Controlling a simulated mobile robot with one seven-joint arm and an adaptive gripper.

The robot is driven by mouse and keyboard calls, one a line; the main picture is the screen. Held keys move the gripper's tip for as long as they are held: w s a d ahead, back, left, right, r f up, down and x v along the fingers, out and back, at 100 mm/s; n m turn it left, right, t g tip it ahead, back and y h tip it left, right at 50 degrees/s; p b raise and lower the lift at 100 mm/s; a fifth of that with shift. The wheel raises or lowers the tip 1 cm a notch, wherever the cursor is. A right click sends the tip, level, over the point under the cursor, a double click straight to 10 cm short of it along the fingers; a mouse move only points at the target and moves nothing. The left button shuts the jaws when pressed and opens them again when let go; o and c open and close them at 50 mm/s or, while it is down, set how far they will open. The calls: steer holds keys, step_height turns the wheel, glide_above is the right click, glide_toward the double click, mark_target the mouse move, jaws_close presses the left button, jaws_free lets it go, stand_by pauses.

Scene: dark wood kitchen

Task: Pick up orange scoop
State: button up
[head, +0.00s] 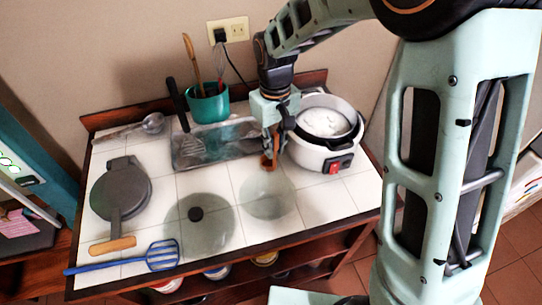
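A small orange-brown piece, which looks like the orange scoop (268,162), shows right at the tips of my gripper (271,150). It is near the far rim of a clear glass bowl (268,200) on the white tiled counter. My gripper points down between the glass tray and the white cooker. The fingers hide part of the orange piece. I cannot tell whether they are closed on it or only beside it.
A white rice cooker (322,157) stands close on the right, a glass tray (194,154) close on the left. A teal utensil pot (208,107) is behind. A glass lid (207,234), dark pan (117,190) and blue slotted spatula (125,265) lie in front and left.

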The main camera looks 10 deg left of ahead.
mark_target(275, 133)
jaws_close()
steer(key=shift+r, duration=0.15)
steer(key=shift+r+p, duration=0.55)
steer(key=shift+r, duration=0.05)
step_height(275, 133, up, 2)
steer(key=shift+r+p, duration=0.1)
steer(key=shift+p, duration=0.7)
steer(key=s+r+p, duration=0.4)
steer(key=s+r, duration=0.5)
steer(key=s, duration=0.5)
steer(key=shift+r+p, duration=0.25)
steer(key=shift+p, duration=0.05)
steer(key=shift+w, duration=0.1)
